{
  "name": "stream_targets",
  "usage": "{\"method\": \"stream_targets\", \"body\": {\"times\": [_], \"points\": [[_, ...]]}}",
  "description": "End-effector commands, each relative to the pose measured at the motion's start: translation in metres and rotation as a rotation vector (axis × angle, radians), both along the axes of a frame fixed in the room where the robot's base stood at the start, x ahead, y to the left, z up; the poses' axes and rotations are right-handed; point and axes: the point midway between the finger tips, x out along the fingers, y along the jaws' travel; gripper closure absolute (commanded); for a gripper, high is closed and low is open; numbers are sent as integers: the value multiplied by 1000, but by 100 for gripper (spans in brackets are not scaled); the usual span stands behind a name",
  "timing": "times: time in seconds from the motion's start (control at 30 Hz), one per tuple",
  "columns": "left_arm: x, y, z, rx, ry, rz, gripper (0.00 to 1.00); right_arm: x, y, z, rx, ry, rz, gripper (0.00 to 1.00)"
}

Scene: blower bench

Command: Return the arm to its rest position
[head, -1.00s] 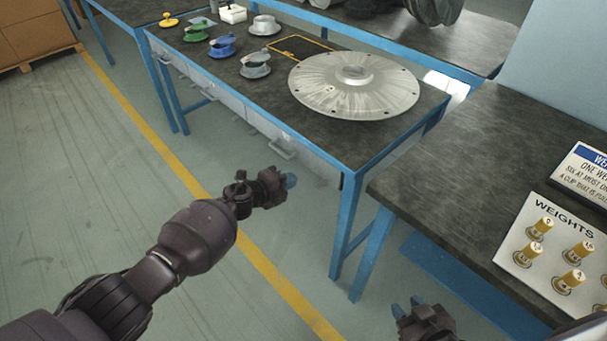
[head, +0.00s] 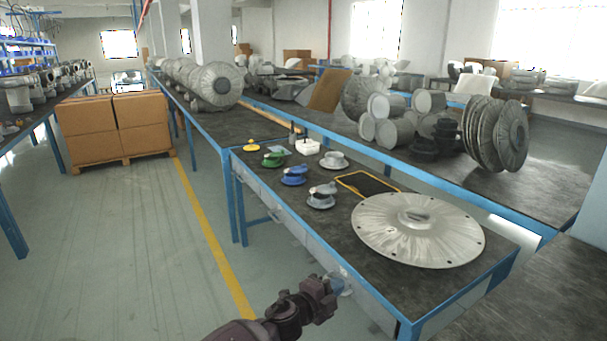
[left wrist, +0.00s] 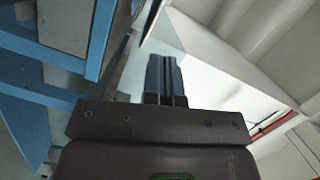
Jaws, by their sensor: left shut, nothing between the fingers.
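My left gripper (head: 338,284) is at the bottom middle of the head view, in front of the near side of the blue-framed bench (head: 300,238). Its blue fingers also show in the left wrist view (left wrist: 167,75), shut together with nothing between them. It is apart from the things on the bench. My right gripper is out of the head view now.
The bench holds a large grey disc (head: 420,228), grey (head: 321,196), blue (head: 293,175) and green (head: 273,160) cup-like parts, and a black yellow-edged pad (head: 366,185). A dark table (head: 550,290) stands at right. Boxes (head: 115,127) stand on a pallet at left. The floor is open left of the bench.

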Motion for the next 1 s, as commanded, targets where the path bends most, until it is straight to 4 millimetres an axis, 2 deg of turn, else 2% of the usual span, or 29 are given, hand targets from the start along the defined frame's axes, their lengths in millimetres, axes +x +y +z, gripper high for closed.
{"method": "stream_targets", "body": {"times": [0.17,0.33,0.67,1.0], "points": [[-15,24,27,-243,135,146,100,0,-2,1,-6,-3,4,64],[-42,69,30,-462,302,291,100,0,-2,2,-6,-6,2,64],[-118,169,3,-766,579,541,100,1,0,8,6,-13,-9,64],[-221,264,-31,-946,755,772,100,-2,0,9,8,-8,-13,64]]}}
